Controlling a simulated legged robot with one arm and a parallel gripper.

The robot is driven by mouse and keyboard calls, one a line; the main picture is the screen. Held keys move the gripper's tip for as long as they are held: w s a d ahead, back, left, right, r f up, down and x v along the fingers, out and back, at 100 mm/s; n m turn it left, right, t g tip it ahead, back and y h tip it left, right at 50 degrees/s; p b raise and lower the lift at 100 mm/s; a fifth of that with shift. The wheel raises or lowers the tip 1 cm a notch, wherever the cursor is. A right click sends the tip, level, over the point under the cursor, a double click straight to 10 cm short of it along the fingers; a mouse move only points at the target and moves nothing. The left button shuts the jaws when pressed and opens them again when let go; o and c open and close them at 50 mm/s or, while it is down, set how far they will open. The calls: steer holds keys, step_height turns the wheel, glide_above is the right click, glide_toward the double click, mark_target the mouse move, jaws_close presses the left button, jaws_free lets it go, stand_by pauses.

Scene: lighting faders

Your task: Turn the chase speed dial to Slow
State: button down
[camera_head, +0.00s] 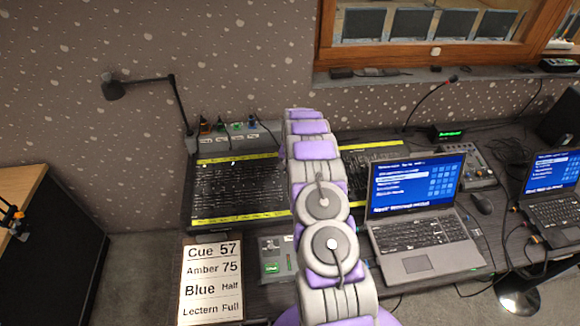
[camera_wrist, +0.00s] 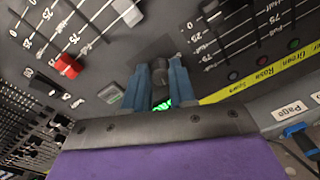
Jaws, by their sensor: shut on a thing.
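My gripper (camera_wrist: 160,74) shows in the wrist view with its two blue fingers low over the grey console panel. The fingers are shut on a dark dial (camera_wrist: 161,92), which is mostly hidden between them. Green lit characters show just below it, partly covered. No speed label or pointer mark of the dial can be read. In the head view my arm reaches over the lighting console (camera_head: 238,190) and hides the gripper and dial.
In the wrist view a red fader cap (camera_wrist: 67,66) and a white fader cap (camera_wrist: 128,12) lie left of the fingers. A yellow label strip (camera_wrist: 255,80) runs right. In the head view a cue card (camera_head: 211,283) and a laptop (camera_head: 415,262) flank my arm.

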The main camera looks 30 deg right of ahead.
steer(key=n, duration=0.4)
steer(key=shift+w+d+r+n, duration=0.15)
steer(key=shift+n, duration=0.15)
steer(key=n, duration=1)
steer(key=shift+w+n+g, duration=0.1)
steer(key=shift+n+g, duration=0.2)
steer(key=shift+n, duration=0.1)
steer(key=n, duration=0.4)
steer(key=shift+w+r+p, duration=0.1)
steer(key=shift+p, duration=0.25)
steer(key=shift+n, duration=0.3)
steer(key=c, duration=1.2)
jaws_free()
steer(key=shift+w, duration=0.1)
steer(key=shift+o, duration=1.3)
steer(key=shift+s+f, duration=0.2)
